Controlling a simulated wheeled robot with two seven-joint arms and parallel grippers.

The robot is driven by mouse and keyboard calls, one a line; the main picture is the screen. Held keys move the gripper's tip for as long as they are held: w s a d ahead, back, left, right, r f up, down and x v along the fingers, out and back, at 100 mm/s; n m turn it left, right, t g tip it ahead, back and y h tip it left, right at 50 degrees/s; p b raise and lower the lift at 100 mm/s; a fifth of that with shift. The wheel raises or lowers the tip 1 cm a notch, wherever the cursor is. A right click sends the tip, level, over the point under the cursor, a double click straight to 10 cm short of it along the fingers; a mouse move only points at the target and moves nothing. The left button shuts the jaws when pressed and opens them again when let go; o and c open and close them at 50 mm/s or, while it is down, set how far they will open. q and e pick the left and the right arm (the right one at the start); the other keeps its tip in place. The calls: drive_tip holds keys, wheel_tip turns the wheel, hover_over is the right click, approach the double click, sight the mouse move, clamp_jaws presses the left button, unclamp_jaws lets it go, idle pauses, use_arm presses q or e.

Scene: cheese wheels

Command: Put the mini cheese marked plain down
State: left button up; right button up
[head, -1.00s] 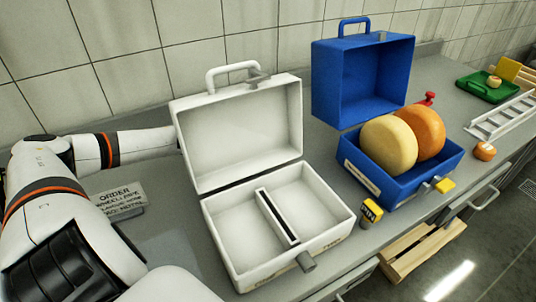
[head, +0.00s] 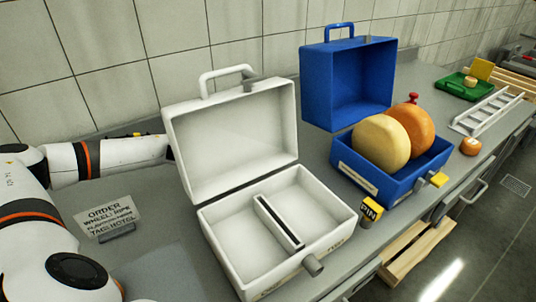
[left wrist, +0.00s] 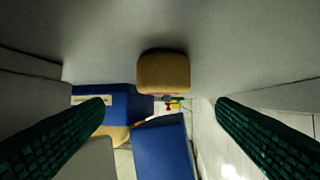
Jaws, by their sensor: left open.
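In the left wrist view, a small tan-orange mini cheese (left wrist: 163,72) lies between the spread green fingers of my left gripper (left wrist: 160,125), apart from both. It appears against a grey surface, with a dark shadow along one edge; no marking on it is readable. In the head view my left arm reaches behind the white case (head: 230,135), whose raised lid hides the gripper and this cheese. Another small orange cheese (head: 471,146) sits on the counter right of the blue case, and one more (head: 470,82) is on the green tray. My right gripper is not in view.
The open white case has a divider and empty compartments. The open blue case (head: 385,185) holds a pale wheel (head: 381,143) and an orange wheel (head: 413,130). A yellow tag (head: 371,210), order card (head: 108,216), white rack (head: 488,110) and green tray (head: 453,85) stand around.

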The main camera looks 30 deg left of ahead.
use_arm(q)
drive_tip(key=p+x, duration=0.1)
drive_tip(key=x, duration=0.3)
drive_tip(key=shift+w+d+f, duration=0.15)
drive_tip(key=shift+w, duration=0.15)
drive_tip(key=x, duration=0.2)
drive_tip(key=f+p+x, duration=0.1)
drive_tip(key=x, duration=0.1)
drive_tip(key=shift+w, duration=0.15)
drive_tip(key=shift+c, duration=0.4)
drive_tip(key=c, duration=1.1)
drive_tip(key=shift+r, duration=0.15)
